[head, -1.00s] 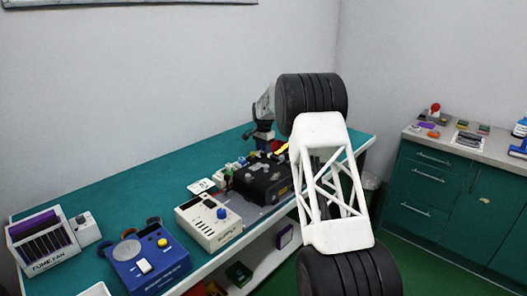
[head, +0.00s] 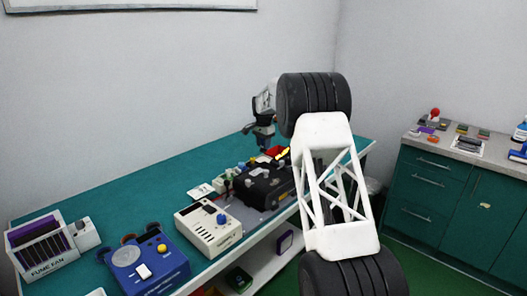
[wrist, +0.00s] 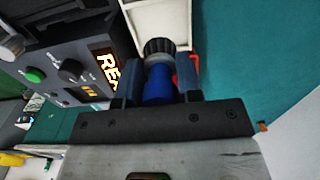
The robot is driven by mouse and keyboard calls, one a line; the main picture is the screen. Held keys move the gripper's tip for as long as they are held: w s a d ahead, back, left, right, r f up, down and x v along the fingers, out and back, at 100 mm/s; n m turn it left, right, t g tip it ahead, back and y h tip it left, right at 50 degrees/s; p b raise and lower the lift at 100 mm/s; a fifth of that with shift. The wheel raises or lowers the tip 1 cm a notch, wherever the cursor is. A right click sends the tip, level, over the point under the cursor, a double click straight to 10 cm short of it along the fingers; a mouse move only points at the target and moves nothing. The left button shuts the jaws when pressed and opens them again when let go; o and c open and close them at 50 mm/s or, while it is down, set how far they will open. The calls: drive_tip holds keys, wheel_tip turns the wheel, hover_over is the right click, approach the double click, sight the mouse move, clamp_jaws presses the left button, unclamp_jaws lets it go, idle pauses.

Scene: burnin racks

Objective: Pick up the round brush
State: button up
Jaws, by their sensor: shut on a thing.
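The round brush (wrist: 159,86) shows in the wrist view with a blue body and a dark ribbed end. It sits between the two fingers of my gripper (wrist: 160,82), which is shut on it. In the head view my gripper (head: 264,143) points down above the far end of the green bench. The brush is too small to make out there. Whether it is clear of the surface below is hard to tell.
A black device (head: 265,185) stands near the gripper; a grey panel with a lit display (wrist: 104,75) fills the wrist view's left. A red item (head: 277,152) lies close by. A cream box (head: 208,226) and blue box (head: 150,267) stand nearer. The bench's back strip is clear.

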drive_tip(key=shift+r, duration=2.4)
drive_tip(key=shift+s+d+r, duration=0.1)
drive_tip(key=shift+s, duration=0.05)
drive_tip(key=s+d+r, duration=0.1)
drive_tip(key=s+d, duration=0.2)
drive_tip(key=s, duration=0.7)
drive_tip(key=s+d+r, duration=0.1)
drive_tip(key=s+d, duration=0.2)
drive_tip(key=s, duration=0.8)
drive_tip(key=shift+s+d, duration=0.2)
drive_tip(key=shift+s, duration=0.05)
